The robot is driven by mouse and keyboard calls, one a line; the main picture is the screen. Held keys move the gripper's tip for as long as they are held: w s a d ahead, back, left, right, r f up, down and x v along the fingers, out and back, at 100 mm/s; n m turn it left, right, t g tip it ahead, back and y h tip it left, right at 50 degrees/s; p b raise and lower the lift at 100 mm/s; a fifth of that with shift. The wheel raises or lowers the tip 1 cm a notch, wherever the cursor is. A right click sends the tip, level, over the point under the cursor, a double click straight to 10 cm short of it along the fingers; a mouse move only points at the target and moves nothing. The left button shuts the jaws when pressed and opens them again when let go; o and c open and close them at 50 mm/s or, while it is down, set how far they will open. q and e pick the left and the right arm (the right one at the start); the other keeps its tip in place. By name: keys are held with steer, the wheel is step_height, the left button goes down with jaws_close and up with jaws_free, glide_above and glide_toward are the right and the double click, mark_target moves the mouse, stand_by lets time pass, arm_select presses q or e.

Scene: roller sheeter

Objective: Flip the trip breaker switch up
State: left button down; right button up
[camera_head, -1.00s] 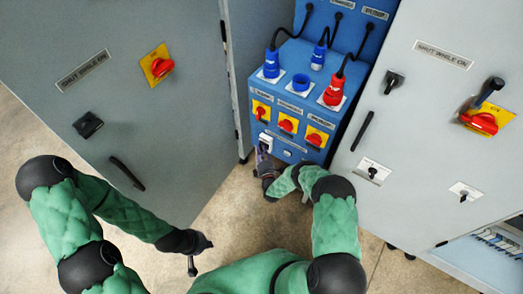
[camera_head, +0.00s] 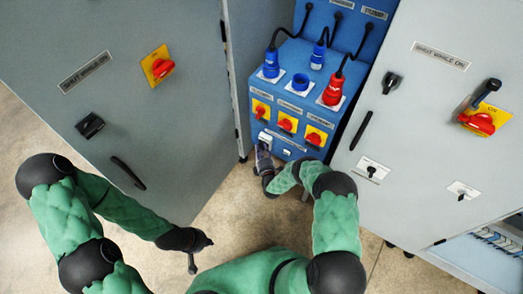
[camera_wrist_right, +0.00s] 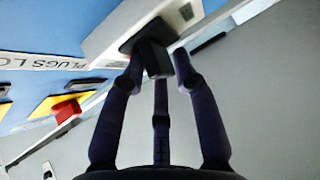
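The trip breaker switch (camera_wrist_right: 152,48) is a black block lever on a white plate (camera_wrist_right: 105,35) on the blue box; it shows in the right wrist view. My right gripper (camera_wrist_right: 158,68) has its dark fingertips right at this lever, with fingers on either side and one below. Whether they press on it is not clear. In the head view the right gripper (camera_head: 263,152) is at the lower left of the box front and hides most of the switch. My left gripper (camera_head: 202,252) is empty with fingers spread, low beside the left cabinet.
The blue box (camera_head: 284,155) carries red rotary switches on yellow plates (camera_head: 286,125), with plugs and cables on top. Grey cabinets stand left (camera_head: 150,110) and right (camera_head: 400,150), with handles and knobs sticking out. The floor (camera_head: 225,215) between them is open.

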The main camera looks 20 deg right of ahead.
steer(key=shift+s, duration=0.1)
steer(key=s+a, duration=0.1)
steer(key=s, duration=1)
steer(key=shift+s+a+r, duration=0.2)
steer(key=shift+s+r, duration=0.15)
steer(key=shift+r, duration=0.05)
steer(key=s+a+m+g+y, duration=0.4)
steer(key=s+a+m+g, duration=0.2)
steer(key=a+m+g, duration=0.3)
steer(key=s+a+r+m+g+y, duration=0.1)
steer(key=s+a+r+m+g, duration=0.1)
steer(key=s, duration=0.7)
steer(key=s+a+r+m+g+y, duration=0.1)
steer(key=s+r+m+g, duration=0.4)
steer(key=s, duration=0.5)
step_height(320, 180, up, 2)
steer(key=shift+s+a+r+m+g, duration=0.25)
steer(key=shift+a+m+g, duration=0.1)
steer(key=shift+m, duration=0.75)
